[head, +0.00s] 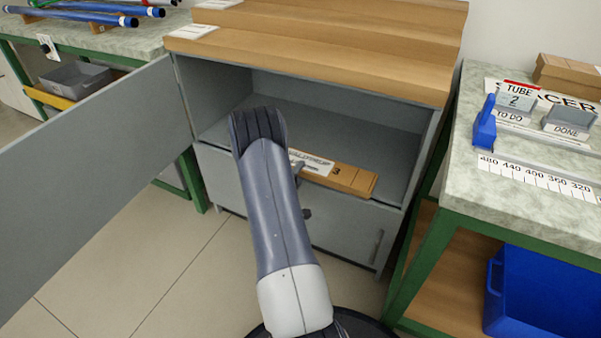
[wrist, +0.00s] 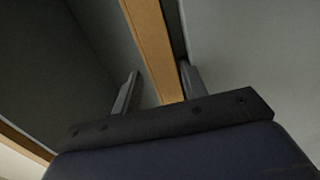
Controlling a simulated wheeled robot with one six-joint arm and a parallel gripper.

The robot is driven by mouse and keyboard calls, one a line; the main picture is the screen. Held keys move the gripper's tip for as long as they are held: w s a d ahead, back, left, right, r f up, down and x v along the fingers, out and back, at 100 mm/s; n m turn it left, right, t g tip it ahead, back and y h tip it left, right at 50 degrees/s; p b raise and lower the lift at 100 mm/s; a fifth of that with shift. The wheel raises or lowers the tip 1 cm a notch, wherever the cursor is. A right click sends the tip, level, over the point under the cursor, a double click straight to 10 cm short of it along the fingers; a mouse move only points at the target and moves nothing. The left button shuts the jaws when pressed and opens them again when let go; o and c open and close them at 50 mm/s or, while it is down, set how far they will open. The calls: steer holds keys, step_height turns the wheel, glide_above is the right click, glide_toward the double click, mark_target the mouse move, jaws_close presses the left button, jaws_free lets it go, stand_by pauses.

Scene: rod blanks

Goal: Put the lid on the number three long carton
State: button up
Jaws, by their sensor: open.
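A long, flat brown carton (head: 352,179) marked 3, with a white label, lies at the front of the open grey cabinet's compartment. My arm covers its left part. I cannot tell whether its brown top face is a lid or a closed box, and no separate lid is clearly seen. In the wrist view, a brown strip (wrist: 152,40) runs between the two fingers of my gripper (wrist: 160,78). The fingers are apart, one on each side of the strip; I cannot tell whether they touch it. In the head view, my gripper is mostly hidden behind my arm.
The cabinet door (head: 95,175) stands open at the left. Wooden boards (head: 330,45) lie on the cabinet top. At the right, a bench (head: 530,185) holds a ruler, signs and a blue tool (head: 485,125), with a blue bin (head: 540,295) below. Blue tubes (head: 75,15) lie back left.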

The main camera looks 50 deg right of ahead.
steer(key=c, duration=0.8)
step_height(320, 180, up, 2)
steer(key=shift+r+p, duration=0.25)
steer(key=shift+p, duration=0.6)
steer(key=shift+c, duration=0.2)
steer(key=s+a+r+p, duration=0.2)
steer(key=a, duration=0.4)
steer(key=s+a+r+p, duration=0.1)
steer(key=s+a+r, duration=0.1)
steer(key=a, duration=0.5)
steer(key=shift+a+r+p, duration=0.25)
steer(key=shift+r+p, duration=0.15)
steer(key=shift+r, duration=0.1)
steer(key=shift+w, duration=0.15)
